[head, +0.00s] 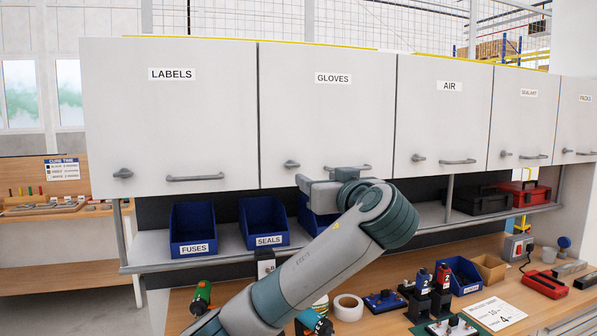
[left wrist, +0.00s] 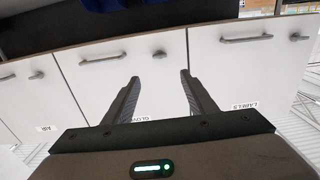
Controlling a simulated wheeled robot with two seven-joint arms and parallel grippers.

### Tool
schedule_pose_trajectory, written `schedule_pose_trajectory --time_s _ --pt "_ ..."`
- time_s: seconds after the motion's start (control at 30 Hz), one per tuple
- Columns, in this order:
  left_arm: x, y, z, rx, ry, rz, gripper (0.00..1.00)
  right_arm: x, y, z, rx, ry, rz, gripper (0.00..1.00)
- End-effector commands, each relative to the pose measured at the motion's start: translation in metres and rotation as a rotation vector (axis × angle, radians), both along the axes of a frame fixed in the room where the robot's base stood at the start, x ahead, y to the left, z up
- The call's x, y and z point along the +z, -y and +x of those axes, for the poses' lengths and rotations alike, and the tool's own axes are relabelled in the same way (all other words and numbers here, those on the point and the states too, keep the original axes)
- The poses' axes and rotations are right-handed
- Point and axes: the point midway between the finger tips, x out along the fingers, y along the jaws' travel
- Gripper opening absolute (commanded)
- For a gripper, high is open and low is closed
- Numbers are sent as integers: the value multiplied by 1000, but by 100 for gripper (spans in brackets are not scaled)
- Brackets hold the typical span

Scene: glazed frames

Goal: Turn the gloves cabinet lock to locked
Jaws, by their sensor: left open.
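The gloves cabinet (head: 318,115) is shut, its white door between the labels and air doors. Its small grey lock knob (head: 291,165) is at the door's lower left, beside the bar handle (head: 347,168). I cannot tell the knob's turn position clearly. My left gripper (head: 303,183) is just below the knob in the head view; its fingers are hard to make out there. In the left wrist view the doors appear upside down. There my left gripper (left wrist: 160,75) is open and empty, with the lock knob (left wrist: 160,54) beyond and between its fingertips, apart from them.
The labels door (head: 170,120) and air door (head: 445,115) have similar knobs and handles. Below is a shelf with blue bins (head: 193,225) and dark and red cases (head: 523,195). The workbench (head: 400,262) holds tools and small parts.

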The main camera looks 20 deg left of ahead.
Motion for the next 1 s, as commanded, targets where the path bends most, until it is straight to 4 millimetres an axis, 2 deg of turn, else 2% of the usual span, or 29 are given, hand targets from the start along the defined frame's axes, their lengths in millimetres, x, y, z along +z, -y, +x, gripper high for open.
schedule_pose_trajectory --time_s 0.37,0.57,0.77,1.0 --pt "0 -1 1 0 -1 1 52 1 0 0 0 0 0 0" --pt "2 -7 10 2 -3 2 52 8 0 0 0 0 0 0" --pt "4 -22 31 4 -3 3 52 23 0 0 0 0 0 0" --pt "5 -46 66 4 -3 3 52 48 -1 0 -1 0 1 0"
